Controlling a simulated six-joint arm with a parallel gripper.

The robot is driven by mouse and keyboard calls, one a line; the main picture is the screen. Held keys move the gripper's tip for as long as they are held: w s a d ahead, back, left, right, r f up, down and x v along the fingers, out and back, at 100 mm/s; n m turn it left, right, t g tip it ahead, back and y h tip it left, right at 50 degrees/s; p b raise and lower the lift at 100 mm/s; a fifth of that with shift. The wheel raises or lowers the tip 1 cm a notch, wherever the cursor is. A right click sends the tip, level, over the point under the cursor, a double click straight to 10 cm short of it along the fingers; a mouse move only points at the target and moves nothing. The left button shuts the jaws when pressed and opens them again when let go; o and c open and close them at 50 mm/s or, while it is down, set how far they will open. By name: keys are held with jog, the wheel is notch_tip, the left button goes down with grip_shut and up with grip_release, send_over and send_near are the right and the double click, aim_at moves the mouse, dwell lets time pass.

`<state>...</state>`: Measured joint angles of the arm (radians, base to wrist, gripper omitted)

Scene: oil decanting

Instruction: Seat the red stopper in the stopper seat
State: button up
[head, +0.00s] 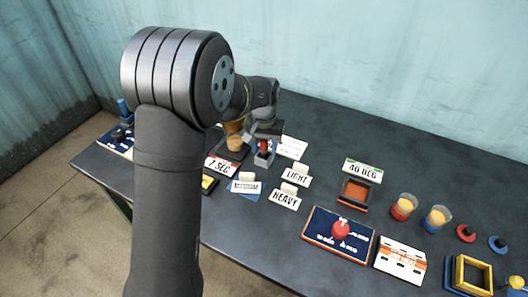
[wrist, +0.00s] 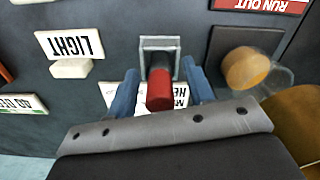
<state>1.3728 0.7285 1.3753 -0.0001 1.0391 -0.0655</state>
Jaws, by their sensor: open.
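The red stopper (wrist: 160,92) is between the two blue fingers of my gripper (wrist: 159,72) in the wrist view. The fingers are open, with a gap on each side of it. The stopper's dark end points into the grey square stopper seat (wrist: 146,44) and appears to be inside its frame; how deep it sits I cannot tell. In the head view the red stopper (head: 264,146) shows small and upright above the grey seat (head: 262,160), under my gripper (head: 264,137). My wrist partly hides this spot.
A glass of amber liquid (wrist: 246,67) stands close beside the seat on a dark pad. Cards LIGHT (head: 297,176), HEAVY (head: 286,197) and 40 DEG (head: 362,170) stand nearby. Two glasses (head: 404,206) (head: 437,218) and a red-knobbed panel (head: 322,241) are to the right.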

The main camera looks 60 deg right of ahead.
jog(key=shift+f, duration=0.15)
grip_shut()
